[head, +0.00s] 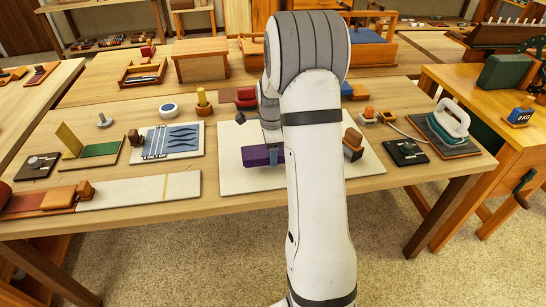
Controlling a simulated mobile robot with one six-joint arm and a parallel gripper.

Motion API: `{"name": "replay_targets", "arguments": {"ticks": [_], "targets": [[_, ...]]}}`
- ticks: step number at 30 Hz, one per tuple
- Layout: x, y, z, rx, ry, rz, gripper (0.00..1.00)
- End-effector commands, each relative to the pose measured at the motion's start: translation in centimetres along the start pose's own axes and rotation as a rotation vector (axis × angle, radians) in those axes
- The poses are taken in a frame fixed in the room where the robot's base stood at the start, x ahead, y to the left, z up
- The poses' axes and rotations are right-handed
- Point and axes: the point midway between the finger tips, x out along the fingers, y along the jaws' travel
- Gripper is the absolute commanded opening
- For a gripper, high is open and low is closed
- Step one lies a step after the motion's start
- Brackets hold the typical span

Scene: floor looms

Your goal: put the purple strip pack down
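The purple strip pack (256,156) is a small purple block in the middle of the head view, over the left part of a pale square board (235,182). My gripper (272,153) is at the pack, with one grey finger against its near side. The other finger is hidden, but the gripper looks shut on the pack. My arm covers the pack's right end and much of the board. I cannot tell whether the pack touches the board or hangs just above it.
Red blocks (246,98) stand behind the board. A brown and orange block (353,142) is on its right. A blue-patterned card (168,141) lies to the left, a long pale strip board (140,191) at the front left. A black plate (405,152) and a white-handled iron (449,122) stand right.

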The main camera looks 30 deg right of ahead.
Motion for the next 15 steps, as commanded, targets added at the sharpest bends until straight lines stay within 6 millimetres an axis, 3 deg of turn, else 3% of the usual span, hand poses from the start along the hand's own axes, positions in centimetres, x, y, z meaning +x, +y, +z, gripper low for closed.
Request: {"name": "replay_targets", "arguments": {"ticks": [6,15], "targets": [[3.0,0.1,0.1,-0.002,0.000,0.003,0.37],[3.3,0.0,0.1,-0.002,0.000,0.000,0.37]]}}
